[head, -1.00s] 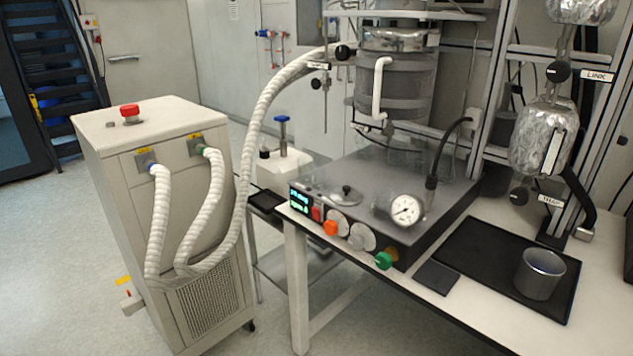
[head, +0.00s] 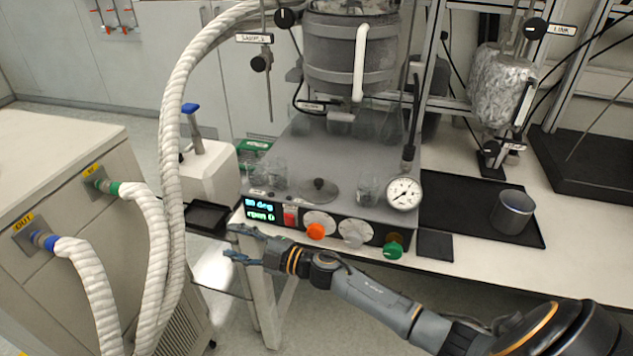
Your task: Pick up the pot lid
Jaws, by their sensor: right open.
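The pot lid (head: 319,193) is a round, greyish disc with a dark knob. It lies flat on top of the grey control unit (head: 300,150), near its front edge. My right gripper (head: 231,243) is open and empty. It shows in front of the table's left corner, to the left of and lower in the picture than the lid, and apart from it. Its fingers point left. My left gripper is not in view.
Glass beakers (head: 368,191) stand close on both sides of the lid. A pressure gauge (head: 404,194) and knobs are on the unit's front right. A large reactor vessel (head: 349,55) hangs behind. A metal cup (head: 512,211) stands on a black tray (head: 459,188) at right.

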